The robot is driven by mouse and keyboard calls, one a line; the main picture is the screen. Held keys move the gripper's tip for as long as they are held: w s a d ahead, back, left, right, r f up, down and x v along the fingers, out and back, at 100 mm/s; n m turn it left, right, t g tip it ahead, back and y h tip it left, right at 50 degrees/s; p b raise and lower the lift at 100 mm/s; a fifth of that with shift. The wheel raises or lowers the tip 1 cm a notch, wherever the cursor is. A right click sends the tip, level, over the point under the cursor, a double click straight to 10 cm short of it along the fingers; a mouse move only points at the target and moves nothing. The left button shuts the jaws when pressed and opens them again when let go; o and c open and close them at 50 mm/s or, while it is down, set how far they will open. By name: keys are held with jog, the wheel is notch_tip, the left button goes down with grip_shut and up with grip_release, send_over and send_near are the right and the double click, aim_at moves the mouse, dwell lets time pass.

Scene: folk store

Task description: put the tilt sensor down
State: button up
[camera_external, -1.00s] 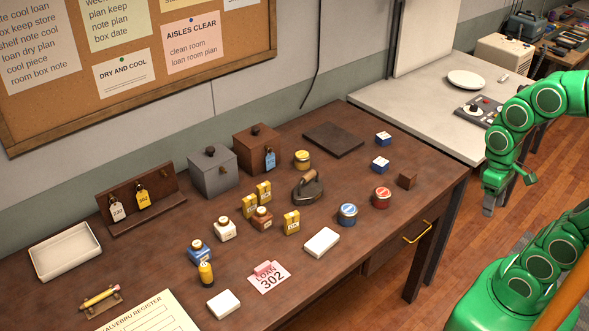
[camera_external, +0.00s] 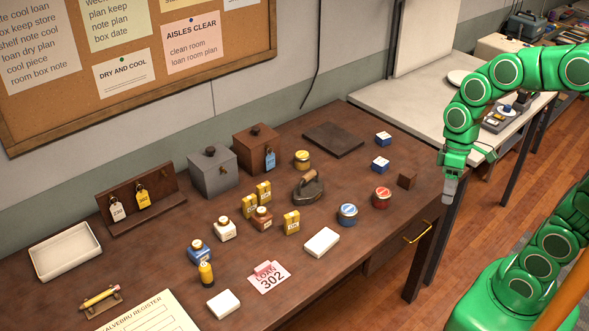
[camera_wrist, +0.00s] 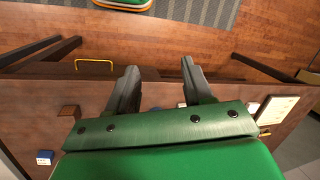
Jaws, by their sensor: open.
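My gripper (camera_external: 449,192) hangs pointing down by the right end of the dark wooden table. In the wrist view its two fingers (camera_wrist: 160,82) are spread apart, with nothing held between them. I cannot tell which object, if any, is the tilt sensor. A small brown cube (camera_external: 407,180) sits on the table just left of my gripper; it also shows in the wrist view (camera_wrist: 68,110).
The dark table (camera_external: 345,265) holds tins, including a red one (camera_external: 381,197) and a blue one (camera_external: 347,214), an iron (camera_external: 308,188), bottles and boxes. A yellow drawer handle (camera_external: 417,232) sticks out at the front. The pale table (camera_external: 410,105) has bare room on its left.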

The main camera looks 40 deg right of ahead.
jog(key=w+a+n+y, duration=0.25)
jog(key=w+a, duration=0.25)
jog(key=w, duration=0.4)
jog(key=w+a+f+n+y, duration=0.1)
jog(key=w+a+n+y, duration=0.15)
jog(key=w+a, duration=0.4)
jog(key=w+a+n+y, duration=0.1)
jog(key=w+a+n, duration=0.2)
jog(key=w, duration=0.8)
jog(key=n+t+y, duration=0.2)
jog(key=n+y, duration=0.2)
jog(key=n, duration=0.2)
send_near(251, 197)
jog(key=x, duration=1)
jog(key=shift+a+f, duration=0.2)
jog(key=shift+a, duration=0.1)
jog(key=shift+c, duration=0.3)
grip_shut()
